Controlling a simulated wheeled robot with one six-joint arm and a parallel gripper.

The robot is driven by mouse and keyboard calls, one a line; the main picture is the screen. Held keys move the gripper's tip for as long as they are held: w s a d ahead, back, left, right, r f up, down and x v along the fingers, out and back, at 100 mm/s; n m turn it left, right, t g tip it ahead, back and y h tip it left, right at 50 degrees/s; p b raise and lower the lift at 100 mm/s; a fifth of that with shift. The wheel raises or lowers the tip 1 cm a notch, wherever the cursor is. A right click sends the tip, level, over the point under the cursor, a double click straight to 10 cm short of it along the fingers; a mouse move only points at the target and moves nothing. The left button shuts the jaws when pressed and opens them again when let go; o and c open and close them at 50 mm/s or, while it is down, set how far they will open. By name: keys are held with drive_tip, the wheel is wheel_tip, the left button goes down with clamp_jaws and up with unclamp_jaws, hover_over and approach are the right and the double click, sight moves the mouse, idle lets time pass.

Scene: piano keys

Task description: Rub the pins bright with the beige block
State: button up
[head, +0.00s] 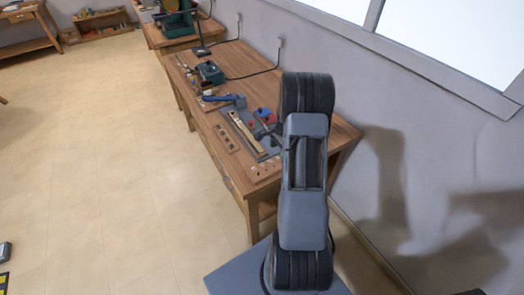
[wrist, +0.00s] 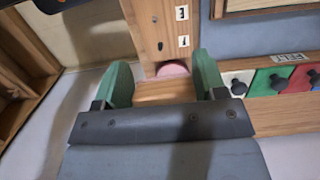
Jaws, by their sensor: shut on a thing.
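In the wrist view my gripper (wrist: 168,82) has green fingers closed on the sides of a beige block (wrist: 166,92). A round pink patch (wrist: 173,69) shows just past the block's far edge; I cannot tell whether they touch. Beyond it is an upright-running wooden strip (wrist: 146,22) with small dark marks and white number labels. I cannot tell whether those marks are the pins, and no pin shows clearly. In the head view my arm hides the gripper and the block.
The wooden workbench (head: 237,67) runs along the wall, with a grey mat, a blue-handled tool (head: 222,98) and a green device (head: 210,72) on it. White, green and red panels with dark knobs (wrist: 279,82) lie right of my gripper. Open floor is at left.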

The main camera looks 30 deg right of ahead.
drive_tip(key=shift+r+p, duration=0.45)
drive_tip(key=shift+r, duration=0.6)
drive_tip(key=a+f+n, duration=0.1)
drive_tip(key=a+n, duration=0.2)
drive_tip(key=n, duration=0.1)
drive_tip(key=a+f+n, duration=0.1)
drive_tip(key=a+n, duration=0.3)
drive_tip(key=a+f+n+g, duration=0.1)
drive_tip(key=a+f+n, duration=0.1)
drive_tip(key=a+n, duration=0.2)
drive_tip(key=shift+w+f+n+h, duration=0.1)
drive_tip(key=shift+w+n+h, duration=0.15)
drive_tip(key=shift+n+h, duration=0.2)
drive_tip(key=a+f+n+b, duration=0.1)
drive_tip(key=a+n, duration=0.4)
drive_tip(key=a, duration=0.9)
drive_tip(key=shift+s+f+n, duration=0.25)
drive_tip(key=shift+f+n, duration=0.1)
drive_tip(key=shift+f, duration=0.05)
drive_tip(key=shift+h, duration=0.25)
